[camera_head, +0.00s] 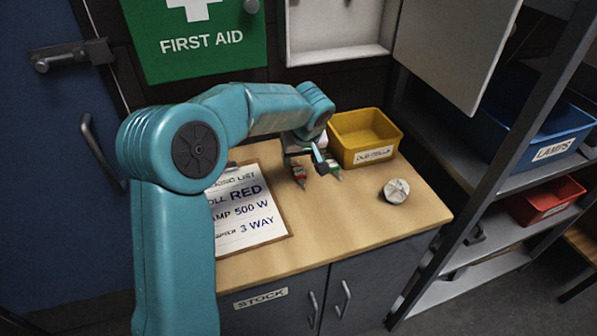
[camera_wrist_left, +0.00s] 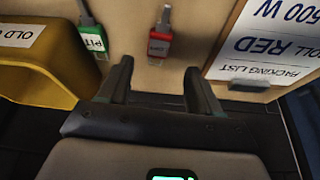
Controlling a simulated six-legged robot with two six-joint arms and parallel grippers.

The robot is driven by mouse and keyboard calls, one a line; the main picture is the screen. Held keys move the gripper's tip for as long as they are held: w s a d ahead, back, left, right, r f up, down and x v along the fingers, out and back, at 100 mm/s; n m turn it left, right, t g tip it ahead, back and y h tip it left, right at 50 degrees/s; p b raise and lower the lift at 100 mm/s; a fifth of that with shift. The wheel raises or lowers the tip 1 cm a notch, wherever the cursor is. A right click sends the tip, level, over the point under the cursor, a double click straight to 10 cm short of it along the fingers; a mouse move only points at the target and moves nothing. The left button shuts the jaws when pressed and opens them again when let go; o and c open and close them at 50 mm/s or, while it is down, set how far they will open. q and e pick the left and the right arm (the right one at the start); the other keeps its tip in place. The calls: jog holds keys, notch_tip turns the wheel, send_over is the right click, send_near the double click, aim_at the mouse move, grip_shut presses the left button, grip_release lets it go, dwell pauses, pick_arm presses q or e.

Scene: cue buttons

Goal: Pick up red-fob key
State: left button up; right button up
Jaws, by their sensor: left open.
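The red-fob key (camera_head: 299,174) lies on the wooden counter, below my left gripper (camera_head: 308,160) in the head view. In the left wrist view its red fob (camera_wrist_left: 159,44) shows ahead of the gap between the two open fingers (camera_wrist_left: 158,78), not touching them. A green-fob key (camera_head: 334,168) lies beside it to the right. In the left wrist view the green fob (camera_wrist_left: 92,37) is to the left, with a label reading "PIT". My left gripper is open and empty. My right gripper is not in view.
A yellow bin (camera_head: 365,143) stands close behind the keys. A clipboard with a packing list (camera_head: 244,206) lies to the left. A round, pale object (camera_head: 396,190) sits to the right on the counter (camera_head: 350,225). A metal shelf stands further right.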

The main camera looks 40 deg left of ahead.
aim_at(299, 172)
pick_arm(q)
jog(key=shift+w+d+f, duration=0.1)
jog(key=shift+f, duration=0.55)
jog(key=p+x, duration=0.1)
jog(key=x, duration=0.3)
jog(key=shift+f, duration=0.3)
jog(key=c, duration=1.1)
